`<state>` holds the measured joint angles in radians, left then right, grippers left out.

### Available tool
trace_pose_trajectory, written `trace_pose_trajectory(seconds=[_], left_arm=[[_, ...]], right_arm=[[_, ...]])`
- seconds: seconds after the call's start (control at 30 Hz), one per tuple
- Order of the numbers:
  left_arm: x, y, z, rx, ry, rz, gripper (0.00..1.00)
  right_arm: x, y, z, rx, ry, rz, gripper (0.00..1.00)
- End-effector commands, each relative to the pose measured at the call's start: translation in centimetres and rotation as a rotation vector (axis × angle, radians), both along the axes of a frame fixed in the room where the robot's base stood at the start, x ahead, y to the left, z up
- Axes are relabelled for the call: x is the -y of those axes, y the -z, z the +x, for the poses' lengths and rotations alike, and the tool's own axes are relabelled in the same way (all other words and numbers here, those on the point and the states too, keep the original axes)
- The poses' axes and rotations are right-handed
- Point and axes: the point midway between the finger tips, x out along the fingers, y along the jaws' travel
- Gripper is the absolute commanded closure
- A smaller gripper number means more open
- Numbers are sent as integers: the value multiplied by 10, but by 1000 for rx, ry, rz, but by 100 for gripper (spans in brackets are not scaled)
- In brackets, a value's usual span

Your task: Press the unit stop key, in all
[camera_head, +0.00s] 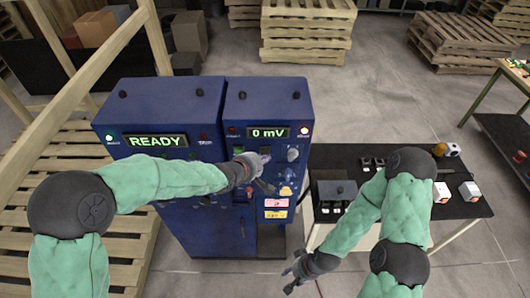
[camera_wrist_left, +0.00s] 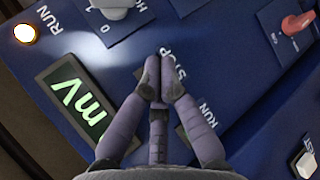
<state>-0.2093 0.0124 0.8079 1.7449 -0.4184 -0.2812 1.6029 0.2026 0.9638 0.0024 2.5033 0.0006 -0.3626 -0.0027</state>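The unit is a dark blue cabinet (camera_head: 295,95) with a green display reading 0 mV (camera_head: 268,132). My left gripper (camera_head: 266,184) is in front of its panel. In the left wrist view my left gripper (camera_wrist_left: 158,78) has its fingertips together, with nothing seen between them. The tips lie at the white STOP label (camera_wrist_left: 173,64), just right of the mV display (camera_wrist_left: 72,100). The stop key itself is hidden behind the fingers, and I cannot tell if they touch it. My right gripper (camera_head: 287,279) is low in front of the table, fingers apart and empty.
A red switch (camera_wrist_left: 298,22), a white knob (camera_wrist_left: 112,5) and a lit lamp (camera_wrist_left: 25,33) are on the panel nearby. A READY cabinet (camera_head: 165,100) stands to the left. A black table (camera_head: 465,210) with small parts stands to the right. Pallets (camera_head: 305,30) lie behind.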

Motion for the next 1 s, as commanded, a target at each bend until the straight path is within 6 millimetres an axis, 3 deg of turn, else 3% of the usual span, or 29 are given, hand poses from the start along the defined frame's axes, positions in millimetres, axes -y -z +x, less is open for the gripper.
trace_pose_trajectory(seconds=[1.0], left_arm=[[0, 0, 10, 0, 0, 0, 100]], right_arm=[[0, -5, 0, 0, 0, 0, 60]])
